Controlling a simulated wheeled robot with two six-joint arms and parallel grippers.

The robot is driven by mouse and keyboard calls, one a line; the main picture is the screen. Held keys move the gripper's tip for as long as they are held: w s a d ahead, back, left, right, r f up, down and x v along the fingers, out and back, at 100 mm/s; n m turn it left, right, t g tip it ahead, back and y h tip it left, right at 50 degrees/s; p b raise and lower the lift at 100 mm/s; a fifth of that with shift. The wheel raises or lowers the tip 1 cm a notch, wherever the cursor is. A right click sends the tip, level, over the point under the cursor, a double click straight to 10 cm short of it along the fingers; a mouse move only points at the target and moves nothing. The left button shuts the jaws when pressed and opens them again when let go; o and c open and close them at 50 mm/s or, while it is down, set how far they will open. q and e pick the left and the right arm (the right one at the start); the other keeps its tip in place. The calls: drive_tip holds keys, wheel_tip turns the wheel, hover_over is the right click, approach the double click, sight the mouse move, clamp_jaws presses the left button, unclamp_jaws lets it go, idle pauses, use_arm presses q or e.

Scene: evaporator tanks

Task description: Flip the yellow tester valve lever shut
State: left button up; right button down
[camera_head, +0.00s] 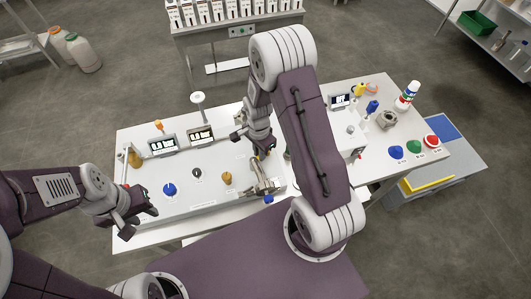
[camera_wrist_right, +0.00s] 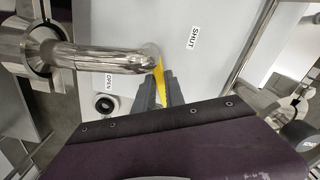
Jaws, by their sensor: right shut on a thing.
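The yellow lever (camera_wrist_right: 159,78) shows in the right wrist view, beside the end of a curved steel pipe (camera_wrist_right: 105,58). My right gripper (camera_wrist_right: 160,90) is shut on the lever, with a finger on each side of it. A SHUT label (camera_wrist_right: 193,38) is on the white panel to the upper right, and an OPEN label (camera_wrist_right: 110,80) is to the left of the lever. In the head view my right gripper (camera_head: 266,150) is at the panel and largely covers the lever. My left gripper (camera_head: 136,224) is open and empty near the panel's front left corner.
The white panel carries a blue knob (camera_head: 169,189), a black knob (camera_head: 197,173), a brass-coloured knob (camera_head: 227,178) and two displays (camera_head: 162,145). A steel fitting (camera_head: 263,186) stands close to my right gripper. Coloured caps (camera_head: 396,152) and a bottle (camera_head: 407,95) stand at the right.

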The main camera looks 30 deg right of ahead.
drive_tip(key=shift+w+m, duration=0.25)
drive_tip(key=shift+m, duration=0.55)
drive_tip(key=shift+w+m, duration=0.3)
drive_tip(key=shift+m, duration=0.6)
drive_tip(key=shift+w+m, duration=0.25)
drive_tip(key=shift+m, duration=0.65)
drive_tip(key=c, duration=1.4)
unclamp_jaws()
drive_tip(key=shift+w, duration=0.1)
wheel_tip(320, 180, up, 9)
drive_tip(key=b, duration=0.1)
drive_tip(key=shift+b, duration=0.4)
